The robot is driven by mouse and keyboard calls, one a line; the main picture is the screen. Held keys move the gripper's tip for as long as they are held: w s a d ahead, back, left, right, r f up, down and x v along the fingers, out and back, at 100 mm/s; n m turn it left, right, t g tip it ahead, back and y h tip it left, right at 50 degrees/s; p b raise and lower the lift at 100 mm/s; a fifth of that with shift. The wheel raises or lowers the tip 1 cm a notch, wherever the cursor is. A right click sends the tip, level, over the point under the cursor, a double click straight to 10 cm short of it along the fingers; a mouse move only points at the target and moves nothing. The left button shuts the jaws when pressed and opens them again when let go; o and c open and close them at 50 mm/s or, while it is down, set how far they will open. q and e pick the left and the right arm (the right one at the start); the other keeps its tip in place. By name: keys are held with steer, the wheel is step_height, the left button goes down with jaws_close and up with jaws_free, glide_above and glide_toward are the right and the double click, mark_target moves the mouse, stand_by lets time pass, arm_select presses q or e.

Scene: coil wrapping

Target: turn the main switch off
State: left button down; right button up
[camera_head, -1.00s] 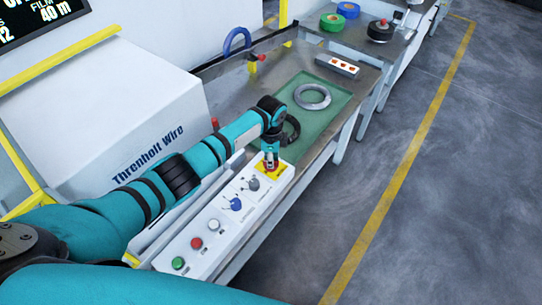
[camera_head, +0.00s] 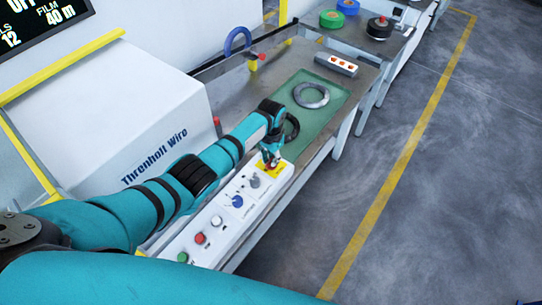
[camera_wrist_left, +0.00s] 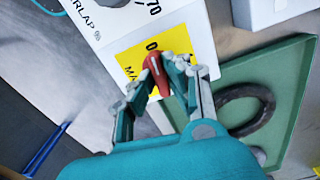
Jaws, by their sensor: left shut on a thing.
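The main switch is a red handle (camera_wrist_left: 157,72) on a yellow plate (camera_wrist_left: 176,42) at the far end of the white control panel (camera_head: 222,226). The yellow plate also shows in the head view (camera_head: 283,167), largely behind the gripper. My left gripper (camera_head: 269,163) is over the switch. In the left wrist view its two fingers (camera_wrist_left: 158,80) are closed around the red handle, one on each side. The handle lies slightly tilted between them. The lettering on the plate is partly covered. My right gripper is not in view.
The panel also carries a blue knob (camera_head: 237,201), a grey knob (camera_head: 254,182), a red button (camera_head: 200,238) and a green button (camera_head: 183,257). Beyond it is a green mat (camera_head: 335,88) with a grey coil (camera_head: 311,95). A white machine housing (camera_head: 110,120) stands left.

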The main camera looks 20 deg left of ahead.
mark_target(271, 160)
arm_select(q)
steer(key=shift+n, duration=0.6)
steer(key=c, duration=1.4)
jaws_free()
steer(key=shift+o, duration=0.3)
steer(key=shift+r, duration=0.1)
step_height(271, 160, up, 12)
